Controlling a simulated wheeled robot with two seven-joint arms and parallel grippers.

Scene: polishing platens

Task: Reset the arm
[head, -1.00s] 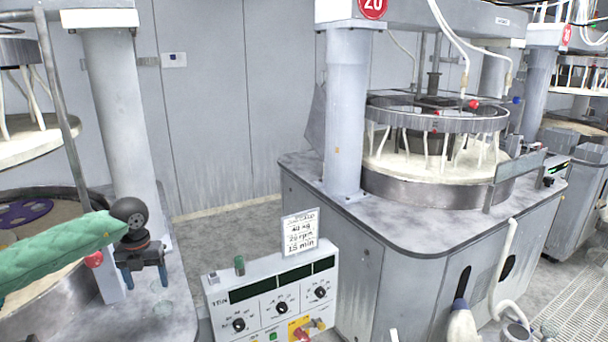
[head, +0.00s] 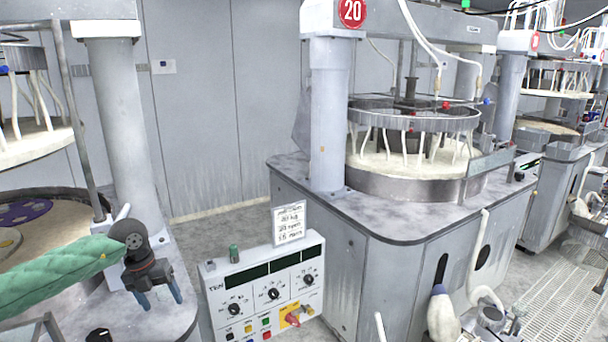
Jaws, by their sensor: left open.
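My left arm, in a green quilted sleeve, comes in from the left in the head view. My left gripper (head: 160,292) hangs at its end with its two blue-tipped fingers apart. It is open and holds nothing. It is over the grey deck of the left machine (head: 180,322), to the left of the control panel.
A control panel (head: 262,290) with knobs, buttons and a paper sign (head: 289,222) stands right of my left gripper. Machine 20 (head: 385,232) with its round platen stands behind it. Purple discs (head: 22,212) lie in the left machine's basin. Floor grating (head: 545,290) lies at right.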

